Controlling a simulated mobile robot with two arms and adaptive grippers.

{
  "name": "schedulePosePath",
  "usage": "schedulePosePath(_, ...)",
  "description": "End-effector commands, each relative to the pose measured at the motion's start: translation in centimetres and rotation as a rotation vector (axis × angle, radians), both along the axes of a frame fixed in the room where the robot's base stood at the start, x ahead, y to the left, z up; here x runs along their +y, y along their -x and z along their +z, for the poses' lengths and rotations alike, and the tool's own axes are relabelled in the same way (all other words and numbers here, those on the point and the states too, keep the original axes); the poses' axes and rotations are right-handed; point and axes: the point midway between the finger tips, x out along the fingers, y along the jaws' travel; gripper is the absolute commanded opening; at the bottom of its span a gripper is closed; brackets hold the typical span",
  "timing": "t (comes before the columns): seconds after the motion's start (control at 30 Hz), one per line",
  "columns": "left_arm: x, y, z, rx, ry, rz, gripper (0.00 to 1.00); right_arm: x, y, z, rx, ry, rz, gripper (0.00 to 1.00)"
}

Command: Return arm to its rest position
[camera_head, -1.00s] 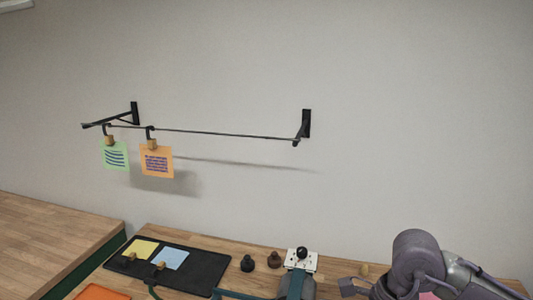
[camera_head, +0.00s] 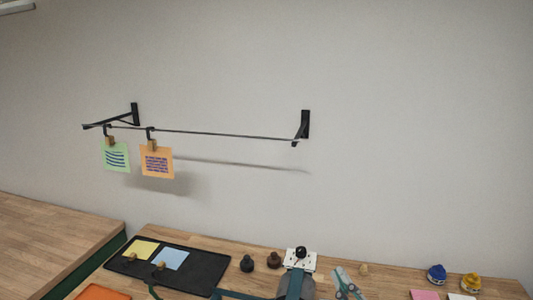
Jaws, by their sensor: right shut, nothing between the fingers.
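My right gripper (camera_head: 345,284) shows small at the bottom edge, right of the white plate device. Its fingers look shut, with nothing held. Most of my right arm is below the picture and cannot be seen. My left gripper is not in view.
A wall rail (camera_head: 215,133) holds a green note (camera_head: 115,158) and an orange note (camera_head: 157,165) on clips. On the wooden table (camera_head: 205,240) are a black tray (camera_head: 205,270) with yellow and blue notes, dark knobs (camera_head: 274,260), a white plate device (camera_head: 301,261), and blue (camera_head: 437,274) and yellow (camera_head: 471,282) jars.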

Motion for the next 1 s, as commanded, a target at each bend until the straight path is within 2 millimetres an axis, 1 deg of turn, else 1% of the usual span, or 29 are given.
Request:
schedulePosePath(0.03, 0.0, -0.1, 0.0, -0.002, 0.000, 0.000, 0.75, -1.7, 0.5, -3.5, 0.152, -0.059, -0.068, 0.00)
schedulePosePath(0.07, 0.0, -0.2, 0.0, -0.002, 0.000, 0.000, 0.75, -2.6, 1.0, -5.6, 0.240, -0.090, -0.107, 0.00)
schedulePosePath(0.1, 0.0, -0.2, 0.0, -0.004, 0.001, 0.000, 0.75, -3.7, 1.9, -8.3, 0.357, -0.124, -0.156, 0.00)
schedulePosePath(0.17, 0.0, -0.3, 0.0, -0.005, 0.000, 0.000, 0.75, -5.0, 3.7, -12.2, 0.528, -0.171, -0.218, 0.00)
schedulePosePath(0.2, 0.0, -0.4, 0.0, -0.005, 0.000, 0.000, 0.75, -5.6, 5.2, -14.5, 0.632, -0.198, -0.252, 0.00)
schedulePosePath(0.27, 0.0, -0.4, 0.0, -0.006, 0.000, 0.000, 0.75, -6.2, 7.5, -17.4, 0.772, -0.227, -0.294, 0.00)
schedulePosePath(0.3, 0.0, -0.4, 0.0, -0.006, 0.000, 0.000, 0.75, -6.5, 8.9, -19.0, 0.853, -0.242, -0.317, 0.00)
schedulePosePath(0.37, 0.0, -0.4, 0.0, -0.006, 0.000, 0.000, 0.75, -6.8, 11.1, -20.9, 0.962, -0.262, -0.343, 0.00)
schedulePosePath(0.4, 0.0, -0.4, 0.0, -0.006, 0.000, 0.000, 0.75, -6.9, 12.5, -22.0, 1.028, -0.272, -0.360, 0.00)
schedulePosePath(0.47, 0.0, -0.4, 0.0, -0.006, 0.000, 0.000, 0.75, -6.9, 14.6, -23.4, 1.121, -0.287, -0.378, 0.00)
schedulePosePath(0.5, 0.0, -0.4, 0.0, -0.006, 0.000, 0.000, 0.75, -6.9, 15.9, -24.2, 1.179, -0.295, -0.389, 0.00)
schedulePosePath(0.6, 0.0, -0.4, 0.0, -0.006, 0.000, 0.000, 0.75, -6.9, 19.1, -25.8, 1.311, -0.313, -0.412, 0.00)
schedulePosePath(0.73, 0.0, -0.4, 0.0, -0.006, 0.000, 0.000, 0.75, -6.6, 23.3, -27.3, 1.474, -0.330, -0.433, 0.00)
schedulePosePath(0.8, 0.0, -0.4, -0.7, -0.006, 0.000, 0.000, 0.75, -6.5, 22.4, -30.2, 1.476, -0.322, -0.433, 0.00)
schedulePosePath(0.83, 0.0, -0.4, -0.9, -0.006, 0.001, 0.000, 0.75, -6.5, 22.1, -31.3, 1.478, -0.321, -0.434, 0.00)
schedulePosePath(0.97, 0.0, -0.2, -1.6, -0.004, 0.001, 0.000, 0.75, -6.4, 21.4, -36.1, 1.494, -0.316, -0.437, 0.00)
schedulePosePath(1.0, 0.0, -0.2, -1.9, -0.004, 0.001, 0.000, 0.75, -6.3, 21.3, -37.8, 1.498, -0.314, -0.437, 0.00)
